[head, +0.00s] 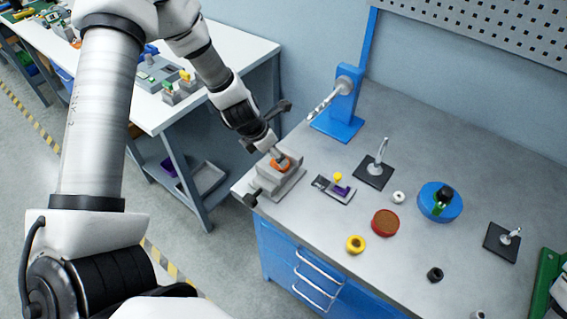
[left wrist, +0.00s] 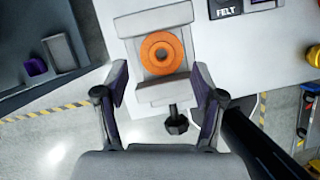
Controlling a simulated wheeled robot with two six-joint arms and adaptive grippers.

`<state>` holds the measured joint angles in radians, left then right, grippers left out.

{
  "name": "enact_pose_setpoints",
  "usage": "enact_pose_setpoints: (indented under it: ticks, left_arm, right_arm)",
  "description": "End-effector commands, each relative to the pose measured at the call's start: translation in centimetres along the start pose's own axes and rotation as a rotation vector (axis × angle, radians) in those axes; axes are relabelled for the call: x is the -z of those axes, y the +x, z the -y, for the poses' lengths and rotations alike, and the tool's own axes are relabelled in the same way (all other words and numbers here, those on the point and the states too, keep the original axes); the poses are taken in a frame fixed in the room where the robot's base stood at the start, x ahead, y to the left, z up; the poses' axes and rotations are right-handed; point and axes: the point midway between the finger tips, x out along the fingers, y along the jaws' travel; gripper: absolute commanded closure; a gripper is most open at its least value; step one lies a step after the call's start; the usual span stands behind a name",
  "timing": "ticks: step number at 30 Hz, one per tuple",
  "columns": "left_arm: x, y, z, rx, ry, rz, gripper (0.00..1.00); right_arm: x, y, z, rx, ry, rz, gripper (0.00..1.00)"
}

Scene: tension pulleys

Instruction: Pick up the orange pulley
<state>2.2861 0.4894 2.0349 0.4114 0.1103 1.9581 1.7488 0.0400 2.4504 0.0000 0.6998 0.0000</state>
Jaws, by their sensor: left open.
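In the head view the pulley (head: 283,166) is partly covered by my left gripper. The holder (head: 270,184) stands at the table's left corner. My left gripper (left wrist: 160,85) is open and empty, its two fingers spread wider than the pulley. In the left wrist view the pulley is ahead of the fingertips, roughly centred between them. My right gripper is not in view.
Right of the holder is a small tray (head: 320,184) labelled FELT, with purple and yellow pieces. A blue stand (head: 337,127) rises behind. A yellow ring (head: 355,244), red disc (head: 385,222) and blue round base (head: 428,207) lie farther right. A white side table (head: 225,45) is at the left.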

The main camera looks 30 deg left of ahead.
Motion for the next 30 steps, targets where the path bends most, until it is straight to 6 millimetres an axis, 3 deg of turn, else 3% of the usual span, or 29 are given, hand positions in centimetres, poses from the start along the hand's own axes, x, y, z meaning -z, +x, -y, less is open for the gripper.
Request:
enact_pose_setpoints:
  ticks: [3, 7, 16, 17, 19, 20, 30]
  left_arm:
    - [0.3, 2.7, 0.1, -0.001, 0.004, 0.000, 0.31]
    - [0.3, 4.8, 0.1, -0.002, 0.002, 0.000, 0.31]
    - [0.0, 5.0, 0.1, -0.002, 0.001, 0.001, 0.31]
    - [0.0, 4.9, 0.1, -0.002, 0.001, 0.001, 0.36]
    - [0.0, 4.9, 0.1, -0.002, 0.001, 0.001, 0.60]
    - [0.0, 4.9, 0.1, -0.002, 0.001, 0.001, 0.67]
    - [0.2, 5.0, 0.2, 0.003, 0.000, -0.005, 0.69]
  right_arm:
    - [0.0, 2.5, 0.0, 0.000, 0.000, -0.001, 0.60]
    - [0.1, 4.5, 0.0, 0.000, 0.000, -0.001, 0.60]
    - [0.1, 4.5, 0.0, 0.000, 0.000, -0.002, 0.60]
    - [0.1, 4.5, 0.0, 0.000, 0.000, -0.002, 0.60]
    - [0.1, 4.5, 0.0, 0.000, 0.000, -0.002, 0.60]
    - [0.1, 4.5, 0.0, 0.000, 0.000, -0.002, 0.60]
    - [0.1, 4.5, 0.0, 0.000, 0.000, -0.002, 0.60]
